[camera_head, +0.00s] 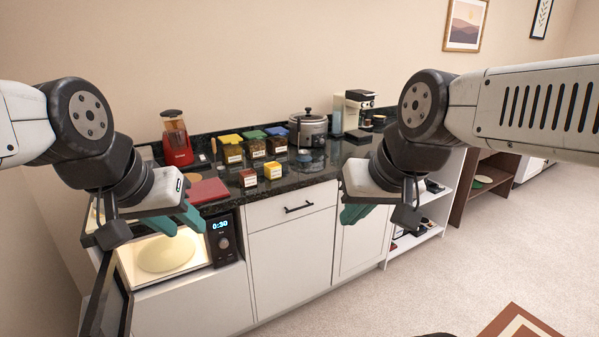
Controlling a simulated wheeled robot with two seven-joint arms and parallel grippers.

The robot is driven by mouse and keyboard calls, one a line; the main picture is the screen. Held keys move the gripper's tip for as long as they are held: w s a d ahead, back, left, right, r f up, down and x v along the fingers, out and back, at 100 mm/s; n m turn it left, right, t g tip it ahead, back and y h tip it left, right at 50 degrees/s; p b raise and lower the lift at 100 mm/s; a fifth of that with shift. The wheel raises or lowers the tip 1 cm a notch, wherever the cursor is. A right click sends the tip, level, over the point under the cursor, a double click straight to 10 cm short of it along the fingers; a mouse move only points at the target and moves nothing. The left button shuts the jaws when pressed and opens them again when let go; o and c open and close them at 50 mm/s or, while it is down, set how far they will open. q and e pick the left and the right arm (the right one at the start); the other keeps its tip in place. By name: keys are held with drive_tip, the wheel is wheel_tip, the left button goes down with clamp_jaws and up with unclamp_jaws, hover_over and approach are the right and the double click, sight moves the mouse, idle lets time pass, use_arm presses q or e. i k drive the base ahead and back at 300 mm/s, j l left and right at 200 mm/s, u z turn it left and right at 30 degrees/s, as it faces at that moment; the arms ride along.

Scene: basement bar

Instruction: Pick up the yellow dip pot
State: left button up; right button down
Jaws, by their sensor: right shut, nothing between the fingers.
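The yellow dip pot (272,171) is a small yellow-topped pot with a pale label. It stands upright near the front edge of the dark counter, right of a similar red-labelled pot (248,178). My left gripper (181,222) has teal fingers that look spread apart and empty. It is in front of the open microwave, left of and nearer than the yellow pot. My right gripper (356,215) is shut and empty in front of the white cabinet, right of and nearer than the pot. Neither gripper touches the pot.
The microwave (222,240) is lit, its door (107,298) open. Behind the pots stand several lidded jars (256,146), a red blender (176,140), a slow cooker (310,128) and a coffee machine (358,108). A red board (207,191) lies left of the pots.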

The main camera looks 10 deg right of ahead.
sight(272, 170)
drive_tip(key=i+l+u, duration=0.35)
drive_tip(key=i, duration=0.35)
drive_tip(key=i+l+u, duration=0.4)
drive_tip(key=i+l, duration=0.15)
drive_tip(key=i, duration=0.15)
